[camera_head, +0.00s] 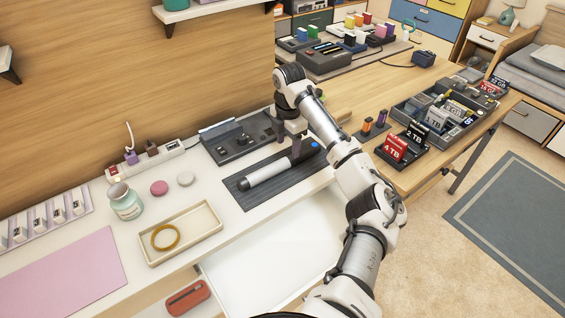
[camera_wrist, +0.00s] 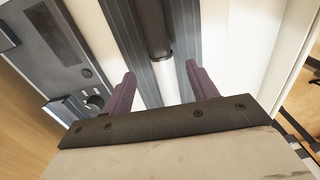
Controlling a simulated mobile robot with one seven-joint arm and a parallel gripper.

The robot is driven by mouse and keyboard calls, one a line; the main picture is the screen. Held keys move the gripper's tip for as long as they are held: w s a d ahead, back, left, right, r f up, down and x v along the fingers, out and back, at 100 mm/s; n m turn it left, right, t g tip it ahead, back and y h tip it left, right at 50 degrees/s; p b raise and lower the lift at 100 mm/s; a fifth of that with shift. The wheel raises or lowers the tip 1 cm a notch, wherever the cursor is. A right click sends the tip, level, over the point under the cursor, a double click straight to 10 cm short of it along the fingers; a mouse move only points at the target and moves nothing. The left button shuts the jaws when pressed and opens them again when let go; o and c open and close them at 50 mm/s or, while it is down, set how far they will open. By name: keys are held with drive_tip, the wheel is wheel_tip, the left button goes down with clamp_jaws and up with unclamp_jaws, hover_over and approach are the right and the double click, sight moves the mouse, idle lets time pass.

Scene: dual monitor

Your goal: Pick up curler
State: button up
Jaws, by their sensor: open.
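The curler (camera_head: 266,173), a white and black wand, lies on a dark grooved mat (camera_head: 240,197) on the white counter. In the wrist view the curler (camera_wrist: 153,30) runs up the middle, black at the top and pale nearer the palm. My gripper (camera_head: 289,148) is above the right part of the curler. In the wrist view my gripper (camera_wrist: 161,76) is open, with one purple finger on each side of the curler. I cannot tell how far above the mat the fingertips are.
A dark panel device (camera_head: 238,138) sits behind the mat. A cream tray (camera_head: 205,220) with a gold bangle and a jar (camera_head: 125,203) stand to the left. An open white drawer (camera_head: 275,255) is below the counter front.

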sight(287, 158)
drive_tip(key=shift+s+f+p, duration=0.2)
drive_tip(key=shift+f+p, duration=0.85)
drive_tip(key=shift+f, duration=2.3)
drive_tip(key=c, duration=1.2)
drive_tip(key=shift+r, duration=0.1)
clamp_jaws()
drive_tip(key=shift+r, duration=0.1)
